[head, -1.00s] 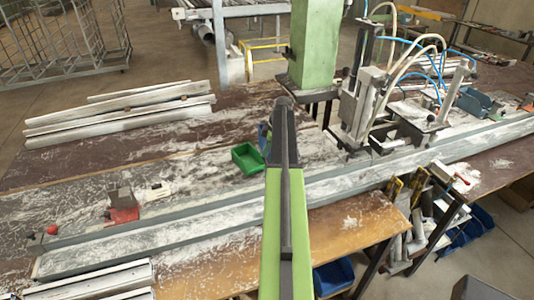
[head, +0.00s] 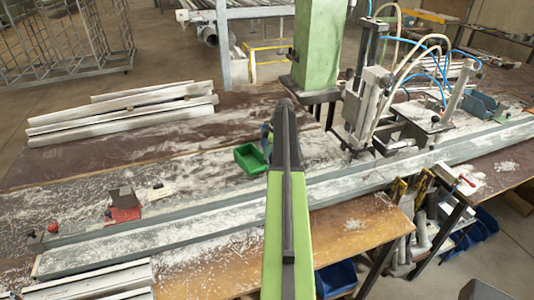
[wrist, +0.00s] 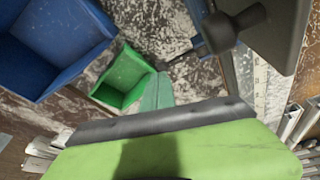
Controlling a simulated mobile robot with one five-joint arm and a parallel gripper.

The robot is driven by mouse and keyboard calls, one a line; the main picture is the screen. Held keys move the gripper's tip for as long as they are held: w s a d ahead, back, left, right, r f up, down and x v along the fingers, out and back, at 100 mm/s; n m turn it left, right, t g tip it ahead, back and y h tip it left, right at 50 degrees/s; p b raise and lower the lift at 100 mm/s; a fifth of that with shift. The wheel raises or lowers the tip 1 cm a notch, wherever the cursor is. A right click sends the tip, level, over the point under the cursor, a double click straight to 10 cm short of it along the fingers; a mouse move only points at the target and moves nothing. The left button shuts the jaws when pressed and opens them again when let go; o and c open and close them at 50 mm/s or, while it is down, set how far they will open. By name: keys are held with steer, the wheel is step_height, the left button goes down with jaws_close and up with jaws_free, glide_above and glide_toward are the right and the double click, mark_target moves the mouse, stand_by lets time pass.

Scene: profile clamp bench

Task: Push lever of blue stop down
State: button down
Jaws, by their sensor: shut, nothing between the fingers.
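I cannot make out the blue stop for certain. In the head view a small blue part (head: 265,133) shows beside my arm, mostly hidden by it. In the wrist view a dark lever-like rod with a round knob (wrist: 238,24) stands at the upper right, beside a dark grey block (wrist: 283,30). My gripper (wrist: 158,77) appears as a pale green tip at the middle of the wrist view, shut and empty. Its tip shows close to the rod's lower end; I cannot tell whether they touch. In the head view my gripper is hidden behind my arm.
A green bin (head: 250,158) lies left of my arm and shows in the wrist view, near a larger blue bin (wrist: 55,40). A red stop (head: 124,207) sits on the left of the bench. A clamp machine with hoses (head: 368,105) and a green column (head: 318,50) stand right.

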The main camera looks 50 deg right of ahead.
steer(key=r+p, duration=0.1)
steer(key=a+r+p, duration=0.1)
steer(key=s+r+p, duration=0.1)
steer(key=shift+a+r+p, duration=0.35)
steer(key=shift+r+p, duration=0.05)
steer(key=w+d+r+p, duration=0.1)
steer(key=d+r+p, duration=0.3)
steer(key=r+p, duration=0.4)
steer(key=shift+r+p, duration=0.35)
steer(key=shift+w, duration=0.1)
